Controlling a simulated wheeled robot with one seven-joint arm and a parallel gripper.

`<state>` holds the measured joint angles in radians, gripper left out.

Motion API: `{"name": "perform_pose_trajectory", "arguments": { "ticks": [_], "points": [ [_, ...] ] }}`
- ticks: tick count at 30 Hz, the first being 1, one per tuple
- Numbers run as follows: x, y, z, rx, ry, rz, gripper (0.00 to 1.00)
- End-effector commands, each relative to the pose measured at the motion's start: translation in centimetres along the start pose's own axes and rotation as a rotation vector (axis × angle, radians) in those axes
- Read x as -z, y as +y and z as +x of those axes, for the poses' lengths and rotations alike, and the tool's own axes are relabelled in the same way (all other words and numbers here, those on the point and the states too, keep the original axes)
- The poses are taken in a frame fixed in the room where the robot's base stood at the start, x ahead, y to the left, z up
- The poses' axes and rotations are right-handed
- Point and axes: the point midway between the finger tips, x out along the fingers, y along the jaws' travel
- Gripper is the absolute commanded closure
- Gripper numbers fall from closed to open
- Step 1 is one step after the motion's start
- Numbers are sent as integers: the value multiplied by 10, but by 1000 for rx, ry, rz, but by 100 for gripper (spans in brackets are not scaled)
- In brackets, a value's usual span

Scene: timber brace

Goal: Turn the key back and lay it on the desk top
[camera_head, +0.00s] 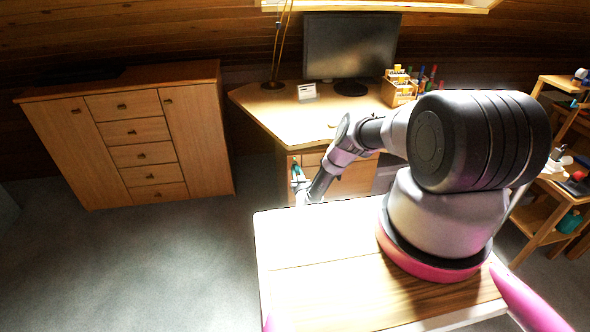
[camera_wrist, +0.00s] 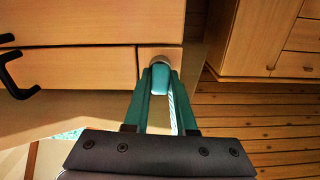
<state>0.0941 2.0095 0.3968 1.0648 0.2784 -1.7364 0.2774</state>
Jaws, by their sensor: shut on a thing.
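My gripper (camera_wrist: 161,92) has green fingers that converge on a light teal key head (camera_wrist: 160,76) in the wrist view. The fingers are shut on the key's head. The key is at a round grey lock (camera_wrist: 161,60) on the wooden front of the desk; its shaft is hidden. In the head view my gripper (camera_head: 300,186) is low at the desk's front, beside the drawers, and the key is too small to make out. The desk top (camera_head: 275,112) is pale wood, above and behind my gripper.
On the desk stand a monitor (camera_head: 350,47), a lamp (camera_head: 274,83), a small white card (camera_head: 307,91) and a pen organiser (camera_head: 398,92). The desk top's left front is clear. A wooden cabinet (camera_head: 130,135) stands left. Dark drawer handles (camera_wrist: 14,78) stick out near my gripper.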

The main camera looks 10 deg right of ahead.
Motion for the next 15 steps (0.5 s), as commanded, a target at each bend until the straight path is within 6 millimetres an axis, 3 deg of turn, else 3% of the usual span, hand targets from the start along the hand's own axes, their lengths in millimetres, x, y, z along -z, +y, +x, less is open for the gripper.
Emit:
{"name": "perform_pose_trajectory", "arguments": {
  "ticks": [15],
  "points": [
    [-1,0,-14,-1,-2,3,100]
  ]
}}
